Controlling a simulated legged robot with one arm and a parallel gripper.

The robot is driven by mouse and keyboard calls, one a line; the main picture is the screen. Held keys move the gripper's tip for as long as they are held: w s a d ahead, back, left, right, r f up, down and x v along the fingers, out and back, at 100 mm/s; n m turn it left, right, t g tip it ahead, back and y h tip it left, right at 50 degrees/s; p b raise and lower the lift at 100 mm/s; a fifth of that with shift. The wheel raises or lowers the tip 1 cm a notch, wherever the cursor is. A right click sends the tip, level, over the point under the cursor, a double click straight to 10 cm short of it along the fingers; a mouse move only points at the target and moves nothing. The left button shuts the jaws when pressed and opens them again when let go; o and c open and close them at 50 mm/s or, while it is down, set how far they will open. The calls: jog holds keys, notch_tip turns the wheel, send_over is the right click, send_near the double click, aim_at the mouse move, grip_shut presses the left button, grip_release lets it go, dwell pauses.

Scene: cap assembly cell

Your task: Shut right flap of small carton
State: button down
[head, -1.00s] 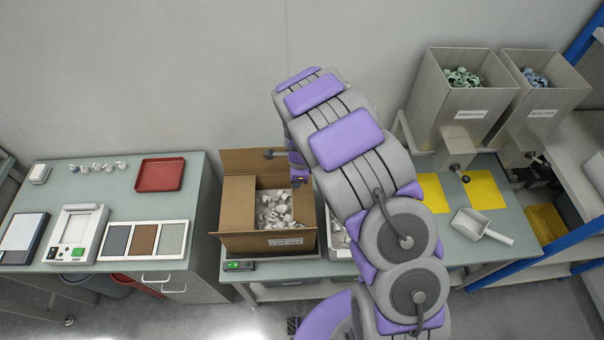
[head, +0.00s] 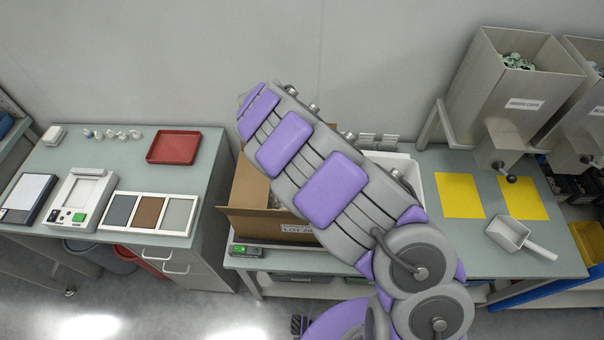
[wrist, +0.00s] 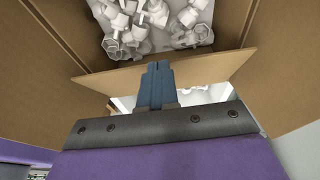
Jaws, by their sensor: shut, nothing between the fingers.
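The brown carton (head: 247,190) stands on the middle bench, largely hidden behind my arm in the head view. In the wrist view, white fittings (wrist: 150,22) lie inside it. A short cardboard flap (wrist: 105,80) crosses the wrist view just past my fingers, apparently the right flap, standing out from the opening and not lying over the contents. My gripper (wrist: 157,68) is shut and empty, its blue fingers overlapping the flap's middle on the outer side. Whether they touch it I cannot tell. My gripper is hidden in the head view.
Larger cardboard panels (wrist: 35,60) rise on both sides of the opening in the wrist view. A white bin (head: 405,165) stands right of the carton, partly behind my arm. A scoop (head: 510,232) and yellow mats (head: 461,195) lie farther right.

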jog(key=f+b, duration=0.1)
jog(key=a+f+h+b, duration=0.1)
jog(key=b, duration=0.1)
jog(key=f+b, duration=0.1)
jog(key=shift+a+f+h+b, duration=0.1)
jog(key=shift+a+h+b, duration=0.2)
jog(key=shift+a+b, duration=0.05)
jog(key=shift+a+f+b, duration=0.1)
jog(key=shift+f+b, duration=0.4)
jog(key=shift+b, duration=0.45)
jog(key=shift+r, duration=0.1)
